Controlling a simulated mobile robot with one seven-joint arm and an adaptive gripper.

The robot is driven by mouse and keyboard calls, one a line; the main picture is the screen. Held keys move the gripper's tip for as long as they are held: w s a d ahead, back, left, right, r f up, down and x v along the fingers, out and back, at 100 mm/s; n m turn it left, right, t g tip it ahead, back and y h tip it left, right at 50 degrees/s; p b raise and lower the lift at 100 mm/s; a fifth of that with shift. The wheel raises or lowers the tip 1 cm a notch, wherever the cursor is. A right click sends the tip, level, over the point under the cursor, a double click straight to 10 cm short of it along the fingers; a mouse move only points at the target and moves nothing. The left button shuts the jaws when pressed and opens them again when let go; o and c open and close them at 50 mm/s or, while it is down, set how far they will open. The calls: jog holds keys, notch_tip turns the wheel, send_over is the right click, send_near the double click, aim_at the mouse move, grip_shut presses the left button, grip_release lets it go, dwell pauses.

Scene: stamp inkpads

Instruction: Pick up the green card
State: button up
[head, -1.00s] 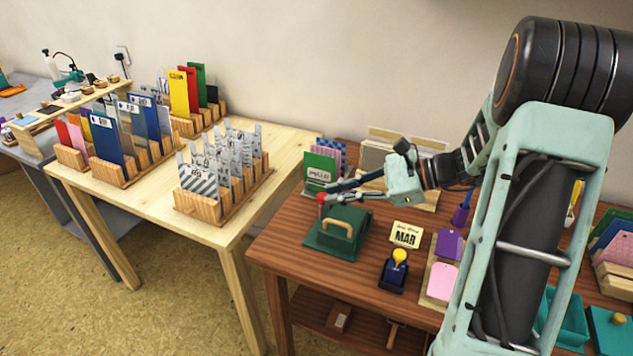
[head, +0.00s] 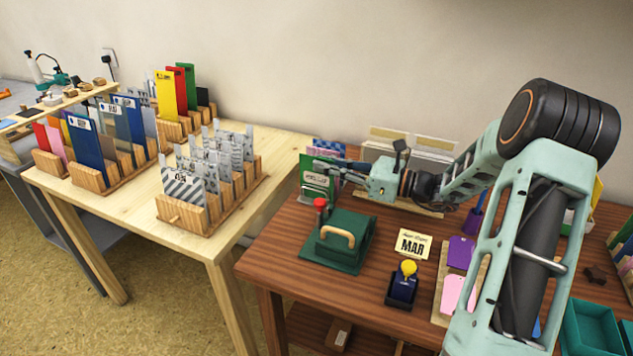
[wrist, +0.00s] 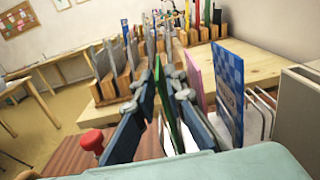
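The green card (head: 314,182) stands upright in a wire rack at the back left of the brown desk in the head view, with a pale label on it. In the wrist view the green card (wrist: 163,103) shows nearly edge-on between my fingers. My gripper (head: 338,170) is at the card in the head view and partly covers it. In the wrist view my gripper (wrist: 163,88) appears open, one dark finger on each side of the card, with some gap visible. Contact with the card cannot be made out.
Pink and blue-checked cards (wrist: 231,95) stand close beside, in the rack (wrist: 262,112). A red-knobbed stamp (head: 320,205) and a green box with a wooden handle (head: 338,240) are just in front. White boxes (head: 380,155) stand to the right. A table with card holders is at left.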

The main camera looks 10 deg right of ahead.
jog(key=x, duration=0.2)
jog(key=shift+w+a, duration=0.2)
jog(key=shift+a, duration=0.05)
jog(key=shift+c, duration=0.5)
grip_shut()
